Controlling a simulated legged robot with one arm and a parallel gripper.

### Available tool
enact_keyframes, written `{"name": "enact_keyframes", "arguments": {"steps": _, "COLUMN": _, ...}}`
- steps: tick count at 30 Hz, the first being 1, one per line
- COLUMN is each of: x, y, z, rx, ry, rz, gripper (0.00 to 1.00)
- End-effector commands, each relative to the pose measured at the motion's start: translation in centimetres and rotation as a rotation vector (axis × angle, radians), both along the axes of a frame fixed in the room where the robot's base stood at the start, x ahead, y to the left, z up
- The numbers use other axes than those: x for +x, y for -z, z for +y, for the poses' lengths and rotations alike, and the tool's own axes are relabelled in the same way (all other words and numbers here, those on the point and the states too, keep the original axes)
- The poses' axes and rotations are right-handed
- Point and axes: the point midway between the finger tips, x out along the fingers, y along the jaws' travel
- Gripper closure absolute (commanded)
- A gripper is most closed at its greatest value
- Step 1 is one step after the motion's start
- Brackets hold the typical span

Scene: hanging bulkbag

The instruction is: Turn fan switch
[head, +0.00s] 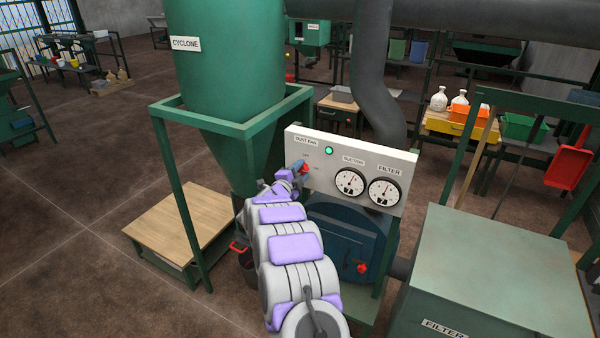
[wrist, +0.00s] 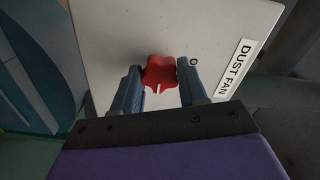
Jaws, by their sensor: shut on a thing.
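The fan switch is a red lobed knob (wrist: 158,73) on a pale control panel (head: 352,150) labelled DUST FAN. In the wrist view my gripper (wrist: 159,78) has one blue finger on each side of the knob and is shut on it. A white mark on the knob points toward the bottom of that view. In the head view my gripper (head: 299,170) reaches the panel's left part and the red knob (head: 304,168) shows partly beside it. A small lamp (head: 329,151) above the knob glows green.
Two gauges (head: 350,182) labelled SUCTION and FILTER (head: 384,192) sit right of the knob. A green cyclone (head: 225,70) on a frame stands to the left. A green filter box (head: 500,265) stands at right. A blue fan housing (head: 345,245) is below the panel.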

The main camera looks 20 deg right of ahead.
Motion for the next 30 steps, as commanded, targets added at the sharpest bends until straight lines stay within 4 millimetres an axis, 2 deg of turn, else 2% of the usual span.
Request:
{"name": "enact_keyframes", "arguments": {"steps": 1, "x": -0.07, "y": 0.20, "z": -0.07, "rx": 0.002, "ry": 0.002, "rz": 0.003, "gripper": 0.79}}
{"name": "enact_keyframes", "arguments": {"steps": 4, "x": -0.07, "y": 0.24, "z": -0.08, "rx": 0.002, "ry": 0.002, "rz": 0.003, "gripper": 0.88}}
{"name": "enact_keyframes", "arguments": {"steps": 17, "x": -0.10, "y": 0.19, "z": -0.07, "rx": -0.059, "ry": 0.003, "rz": 0.087, "gripper": 0.88}}
{"name": "enact_keyframes", "arguments": {"steps": 30, "x": -0.15, "y": 0.06, "z": -0.14, "rx": -0.290, "ry": 0.003, "rz": 0.387, "gripper": 0.88}}
